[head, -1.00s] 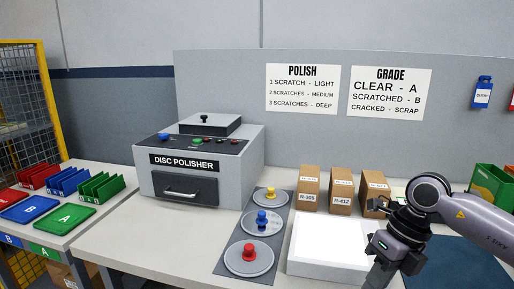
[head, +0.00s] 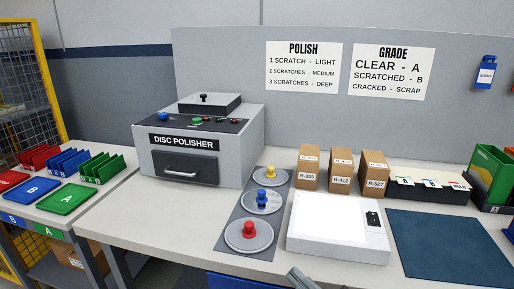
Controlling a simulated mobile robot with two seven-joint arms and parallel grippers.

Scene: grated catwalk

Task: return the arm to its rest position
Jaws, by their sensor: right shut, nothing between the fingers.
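My right gripper (head: 298,278) shows only as a grey tip at the bottom edge, in front of the table's front edge and below the light box. It is shut and holds nothing. The rest of the right arm is out of view. My left gripper is not in view.
The table holds a disc polisher (head: 200,150), a mat with three knobbed discs (head: 249,235), a white light box (head: 335,222), several brown boxes (head: 341,170), a card tray (head: 430,190) and a dark blue mat (head: 447,245). Coloured trays (head: 68,199) stand on the left table.

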